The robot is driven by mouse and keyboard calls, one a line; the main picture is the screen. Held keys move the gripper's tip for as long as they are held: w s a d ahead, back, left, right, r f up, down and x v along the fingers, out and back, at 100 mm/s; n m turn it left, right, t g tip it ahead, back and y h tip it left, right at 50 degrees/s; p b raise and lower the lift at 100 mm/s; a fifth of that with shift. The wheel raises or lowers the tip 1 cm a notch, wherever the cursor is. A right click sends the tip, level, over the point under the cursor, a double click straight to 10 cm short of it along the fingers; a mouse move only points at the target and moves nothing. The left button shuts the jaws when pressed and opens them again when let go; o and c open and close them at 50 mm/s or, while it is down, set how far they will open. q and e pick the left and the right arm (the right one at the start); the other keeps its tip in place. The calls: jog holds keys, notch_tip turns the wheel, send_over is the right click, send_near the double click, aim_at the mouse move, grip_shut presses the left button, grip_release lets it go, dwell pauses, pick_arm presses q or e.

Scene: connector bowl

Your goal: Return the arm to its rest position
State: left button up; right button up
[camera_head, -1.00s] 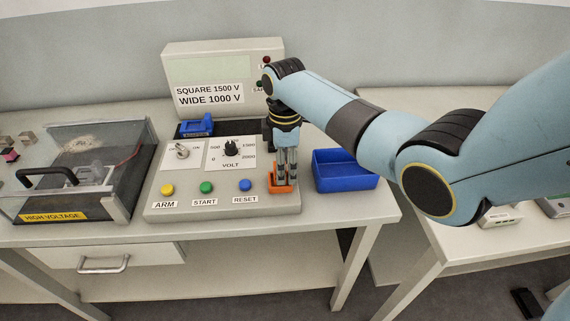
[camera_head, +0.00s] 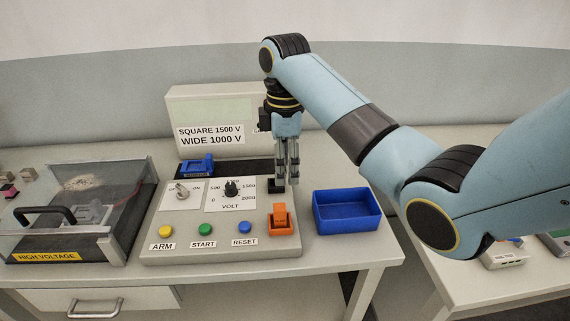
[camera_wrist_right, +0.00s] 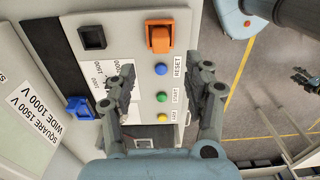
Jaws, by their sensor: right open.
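My right gripper (camera_head: 287,186) hangs pointing down above the right side of the control panel (camera_head: 190,252). Its fingers look close together in the head view, but in the wrist view the gripper (camera_wrist_right: 165,82) has its fingers wide apart with nothing between them. An orange connector piece (camera_head: 280,213) sits in an orange holder (camera_head: 284,230) on the panel, in front of the fingers and apart from them. The orange piece also shows in the wrist view (camera_wrist_right: 159,37). My left gripper is not in the head view.
A blue bin (camera_head: 346,214) stands right of the panel. A blue connector (camera_head: 197,166) lies at the panel's back. A clear high-voltage box (camera_head: 80,220) stands left. A second table (camera_head: 505,268) is at right. A dark part at the wrist view's right edge is unclear.

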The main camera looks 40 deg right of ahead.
jog(key=shift+s, duration=0.1)
dwell(0.5)
jog(key=s+a+f+m+t, duration=0.15)
jog(key=s+f+m, duration=0.25)
jog(key=s, duration=0.7)
jog(key=s+a+r+m+t+h, duration=0.1)
jog(key=s+a+r+m, duration=0.1)
jog(key=s+m, duration=0.35)
jog(key=s+a+r+m+t, duration=0.1)
jog(key=s+r+m, duration=0.1)
jog(key=s, duration=0.7)
notch_tip(320, 180, down, 37)
jog(key=s+d+g+b, duration=0.1)
jog(key=s+d+b, duration=0.15)
jog(key=b, duration=0.95)
jog(key=s+f+b, duration=0.4)
jog(key=s+f, duration=0.5)
jog(key=f, duration=0.3)
jog(key=s+d+f+g+b, duration=0.1)
jog(key=s+f+b, duration=0.3)
jog(key=s+f, duration=0.5)
notch_tip(320, 180, down, 5)
jog(key=shift+r+b, duration=0.2)
jog(key=shift+b, duration=0.15)
jog(key=shift+s+g, duration=0.1)
jog(key=shift+g, duration=0.15)
